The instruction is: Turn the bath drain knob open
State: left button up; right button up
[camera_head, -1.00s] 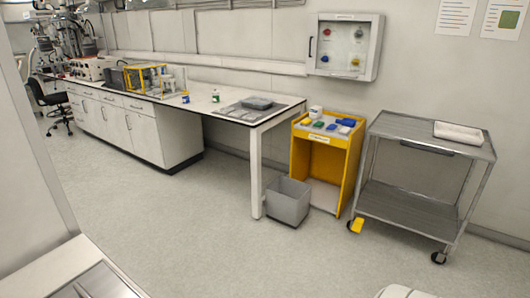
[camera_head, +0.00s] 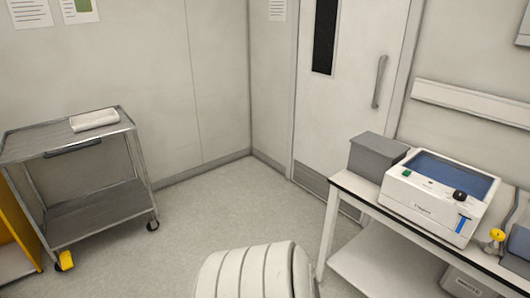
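A white bath-like device (camera_head: 437,195) with a blue top stands on the bench at the right. A black round knob (camera_head: 460,195), a green switch and a blue strip show on its near face. A small yellow knob-like part (camera_head: 497,235) is beside its right end, near the picture's edge. I cannot tell which of these is the drain knob or how it is set. Neither gripper is in view. A white ribbed rounded shape at the bottom middle looks like part of my arm.
A grey box (camera_head: 377,158) stands left of the device on the white bench (camera_head: 345,184). A closed door (camera_head: 350,80) is behind. A grey cart (camera_head: 75,137) with a folded white cloth (camera_head: 95,120) stands at left. The floor between is clear.

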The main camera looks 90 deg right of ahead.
aim_at(497, 234)
jog(key=z, duration=4.1)
